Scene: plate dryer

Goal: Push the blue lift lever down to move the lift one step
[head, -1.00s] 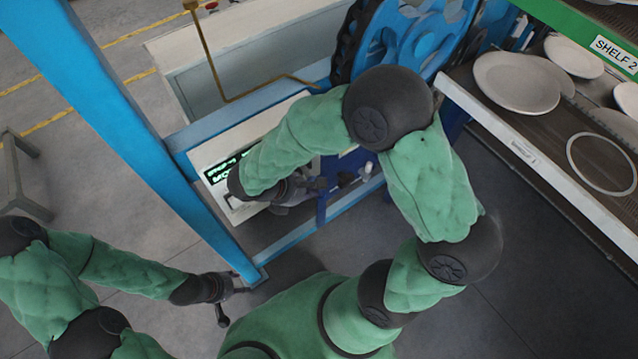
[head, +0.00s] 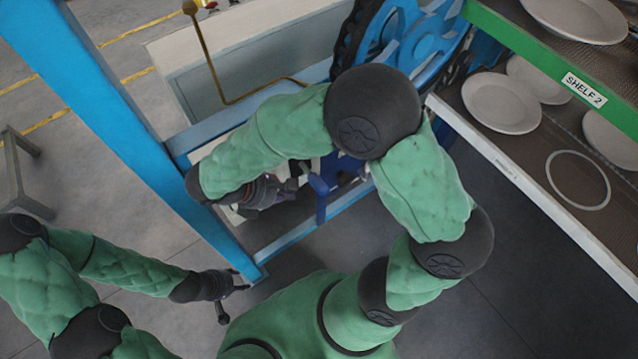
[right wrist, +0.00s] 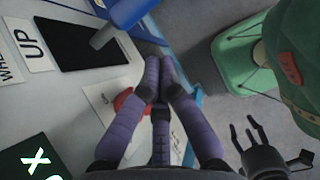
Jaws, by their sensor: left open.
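The blue lift lever (right wrist: 125,12) shows at the top of the right wrist view. Its grey-blue rod (right wrist: 105,36) stands at a dark slot marked UP. My right gripper (right wrist: 160,80) has its purple fingers drawn together and empty, beside the lever and apart from it in the picture. In the head view the right gripper (head: 275,190) is over the control panel, partly under my arm. A blue upright part (head: 320,188) stands just right of it; I cannot tell if it is the lever. My left gripper (head: 233,298) is open and empty, near the blue post's foot.
A red button (right wrist: 122,100) lies under the right fingers. Shelves with plates (head: 500,102) stand at the right, one with a green edge labelled SHELF 2 (head: 583,90). A large blue wheel (head: 405,40) is behind my right arm. A blue post (head: 120,130) stands left.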

